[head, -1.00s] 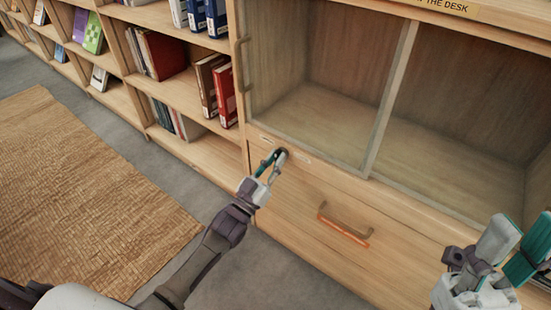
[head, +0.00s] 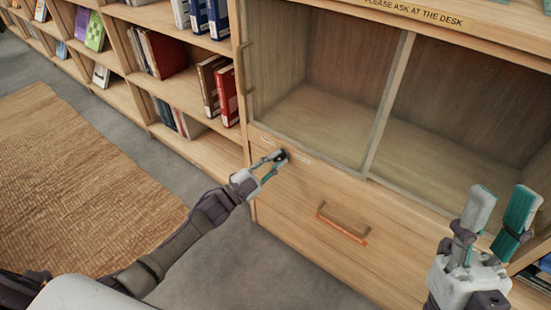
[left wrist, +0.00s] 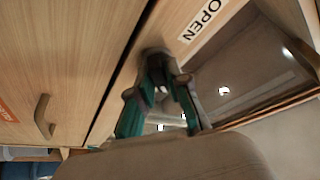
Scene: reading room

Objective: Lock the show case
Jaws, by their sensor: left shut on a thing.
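The show case (head: 388,110) is a wooden cabinet with a glass-fronted compartment that looks empty. A small dark lock knob (head: 284,154) sits on the rail under the glass, above a drawer. My left gripper (head: 278,162) is shut on this knob, with its fingers partly covering it. In the left wrist view the knob (left wrist: 153,52) shows between my fingertips, beside a white label reading "OPEN" (left wrist: 203,20). My right gripper (head: 507,205) is open and empty, fingers up, in front of the case at the right.
A sign (head: 418,14) reads "PLEASE ASK AT THE DESK". Bookshelves (head: 185,100) stand to the left. A woven rug (head: 80,180) lies on the grey floor, which is otherwise clear.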

